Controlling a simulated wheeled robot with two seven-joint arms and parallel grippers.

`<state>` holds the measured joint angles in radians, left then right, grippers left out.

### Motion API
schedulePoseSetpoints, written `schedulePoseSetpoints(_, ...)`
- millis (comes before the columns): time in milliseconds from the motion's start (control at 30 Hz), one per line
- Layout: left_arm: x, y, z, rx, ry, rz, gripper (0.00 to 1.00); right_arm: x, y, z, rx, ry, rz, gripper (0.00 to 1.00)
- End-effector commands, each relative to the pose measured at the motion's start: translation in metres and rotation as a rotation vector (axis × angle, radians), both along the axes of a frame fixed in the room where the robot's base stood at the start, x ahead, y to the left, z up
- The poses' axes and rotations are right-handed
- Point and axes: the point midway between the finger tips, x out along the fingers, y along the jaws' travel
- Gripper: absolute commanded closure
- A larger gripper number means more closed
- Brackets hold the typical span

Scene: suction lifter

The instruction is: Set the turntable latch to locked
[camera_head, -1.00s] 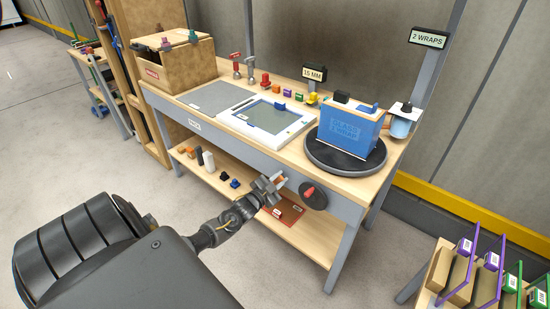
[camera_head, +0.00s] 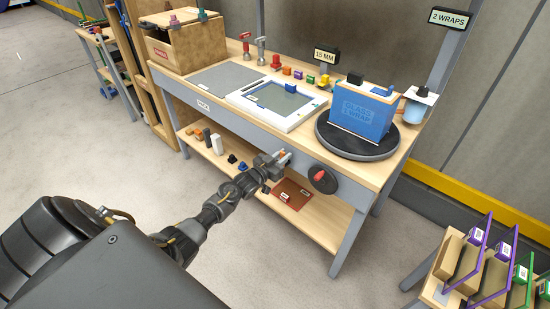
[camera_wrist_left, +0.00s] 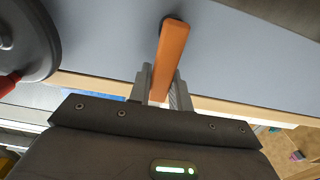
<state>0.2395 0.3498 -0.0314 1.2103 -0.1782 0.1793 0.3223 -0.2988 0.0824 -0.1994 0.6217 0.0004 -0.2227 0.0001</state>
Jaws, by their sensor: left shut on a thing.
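The turntable (camera_head: 328,142) is a dark round disc at the right end of the bench, with a blue crate (camera_head: 362,112) on it. An orange lever (camera_wrist_left: 171,50), which looks like the latch, sticks out from a dark pivot on the grey bench front. My left gripper (camera_head: 286,157) is at the bench front, left of a dark dial. In the left wrist view its fingers (camera_wrist_left: 160,94) are shut on the lever's lower end. The lever's tip is partly hidden. I see no lock marking. My right gripper is not in view.
The dark dial (camera_head: 334,186) with a red handle is close beside the lever; it also shows in the left wrist view (camera_wrist_left: 32,38). A lower shelf (camera_head: 260,202) holds small parts below my gripper. A rack of panels (camera_head: 485,258) stands at lower right.

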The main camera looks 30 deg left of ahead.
Motion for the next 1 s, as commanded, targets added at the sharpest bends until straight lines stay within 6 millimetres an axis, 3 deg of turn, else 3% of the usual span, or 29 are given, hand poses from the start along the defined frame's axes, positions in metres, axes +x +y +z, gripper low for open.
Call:
schedulePoseSetpoints(467,0.0012,-0.0034,-0.0029,-0.015,0.008,-0.006,1.00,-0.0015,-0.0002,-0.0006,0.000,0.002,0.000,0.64)
schedulePoseSetpoints(500,0.0012,-0.0034,-0.0029,-0.015,0.008,-0.006,0.78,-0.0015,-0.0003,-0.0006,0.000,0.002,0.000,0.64)
schedulePoseSetpoints(633,0.0013,-0.0033,-0.0022,-0.014,0.007,-0.006,0.61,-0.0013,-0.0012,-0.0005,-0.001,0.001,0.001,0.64)
schedulePoseSetpoints(1000,-0.0029,-0.0024,-0.0011,-0.013,0.004,-0.006,0.58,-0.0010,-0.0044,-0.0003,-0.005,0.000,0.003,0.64)
